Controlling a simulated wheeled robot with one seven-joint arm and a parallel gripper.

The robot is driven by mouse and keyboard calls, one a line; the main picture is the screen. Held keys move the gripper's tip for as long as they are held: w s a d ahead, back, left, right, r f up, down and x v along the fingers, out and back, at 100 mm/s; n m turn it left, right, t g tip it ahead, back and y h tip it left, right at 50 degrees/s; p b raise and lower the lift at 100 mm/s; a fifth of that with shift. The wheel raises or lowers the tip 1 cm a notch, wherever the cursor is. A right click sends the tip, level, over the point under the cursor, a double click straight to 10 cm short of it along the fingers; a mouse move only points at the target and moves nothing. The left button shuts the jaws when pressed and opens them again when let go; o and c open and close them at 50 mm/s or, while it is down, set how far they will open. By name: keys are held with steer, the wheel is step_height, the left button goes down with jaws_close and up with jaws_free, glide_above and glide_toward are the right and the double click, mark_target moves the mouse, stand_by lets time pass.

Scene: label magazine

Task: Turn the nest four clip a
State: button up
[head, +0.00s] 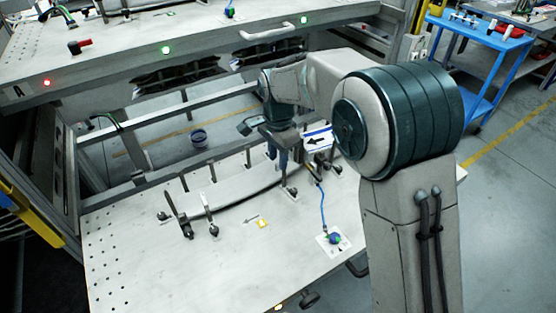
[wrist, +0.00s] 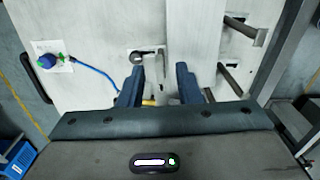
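My gripper (head: 277,157) points down over the pale lower worktop. Its two dark blue fingers also show in the wrist view (wrist: 160,72), apart with a gap between them. A clip with a round dark knob (wrist: 144,57) lies just beyond the fingertips, nearer the left one; it seems to be the clip (head: 290,191) just below the gripper in the head view. I see no contact with it. More clips stand along the long curved strip (head: 245,197), including a tall dark pair (head: 180,215) to the left. No readable label tells which is nest four clip a.
A blue-green knob (head: 335,239) on a white card, with a blue cable, sits at front right. The upper shelf (head: 215,50) overhangs behind. The front left worktop is clear.

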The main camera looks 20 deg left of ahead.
step_height(320, 180, up, 12)
stand_by(0.3)
stand_by(0.3)
steer(key=s+d+r+n, duration=0.1)
steer(key=d+r+n, duration=0.1)
steer(key=d, duration=1)
steer(key=s+d+f+n+t+p, duration=0.1)
steer(key=s+d+f+n, duration=0.1)
steer(key=s+d, duration=0.7)
steer(key=s+d+f+n+t, duration=0.1)
steer(key=s+d+f+n, duration=0.1)
steer(key=s+d, duration=0.7)
steer(key=d+f, duration=0.1)
steer(key=d, duration=0.2)
steer(key=shift+d+n+t+p, duration=0.25)
steer(key=shift+n+t+p, duration=0.1)
steer(key=shift+n+t, duration=0.05)
